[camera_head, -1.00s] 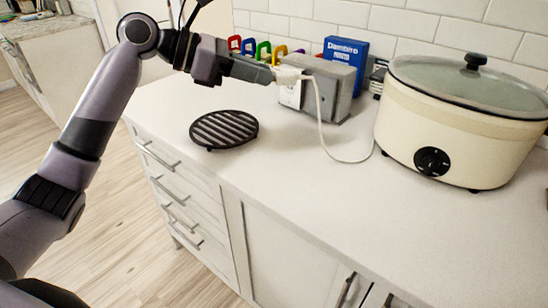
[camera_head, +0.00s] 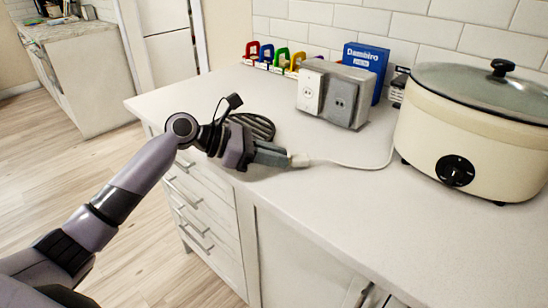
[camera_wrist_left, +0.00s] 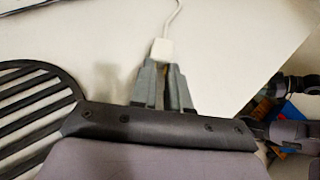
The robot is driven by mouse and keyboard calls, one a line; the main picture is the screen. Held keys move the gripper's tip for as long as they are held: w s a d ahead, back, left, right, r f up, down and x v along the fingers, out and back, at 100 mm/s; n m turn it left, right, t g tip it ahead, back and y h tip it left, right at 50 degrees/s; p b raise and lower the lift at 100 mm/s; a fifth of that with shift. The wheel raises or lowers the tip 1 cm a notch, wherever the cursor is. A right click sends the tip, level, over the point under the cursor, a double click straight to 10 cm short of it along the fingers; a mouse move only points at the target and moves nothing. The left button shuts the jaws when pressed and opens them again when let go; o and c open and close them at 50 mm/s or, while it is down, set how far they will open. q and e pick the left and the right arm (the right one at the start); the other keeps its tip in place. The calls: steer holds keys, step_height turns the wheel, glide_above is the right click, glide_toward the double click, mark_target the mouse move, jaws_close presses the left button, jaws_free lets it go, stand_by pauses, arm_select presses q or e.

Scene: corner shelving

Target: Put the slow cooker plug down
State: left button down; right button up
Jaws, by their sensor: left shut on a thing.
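The slow cooker (camera_head: 440,150) is cream with a glass lid and a dark knob, at the right of the counter. Its white plug (camera_head: 299,160) is in the tips of my left gripper (camera_head: 286,158), low over the white counter; I cannot tell whether it touches the surface. The plug also shows in the left wrist view (camera_wrist_left: 162,50), between the grey fingers (camera_wrist_left: 163,85). The white cord (camera_head: 365,166) runs from the plug across the counter to the cooker.
A grey outlet box (camera_head: 345,103) with sockets stands at the back, before a blue box (camera_head: 366,62). A black round trivet (camera_head: 258,124) lies behind my left gripper and shows in the wrist view (camera_wrist_left: 35,110). Colored holders (camera_head: 280,58) line the wall. The counter front is clear.

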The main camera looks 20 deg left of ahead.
arm_select(q)
steer(key=shift+f, duration=0.25)
arm_select(e)
steer(key=shift+r, duration=0.25)
arm_select(q)
steer(key=shift+f+p, duration=0.15)
steer(key=shift+p, duration=0.2)
steer(key=c, duration=1.5)
jaws_free()
steer(key=shift+f, duration=0.1)
steer(key=o, duration=0.4)
arm_select(e)
steer(key=shift+s+f, duration=0.15)
steer(key=shift+f, duration=0.15)
steer(key=shift+f, duration=0.1)
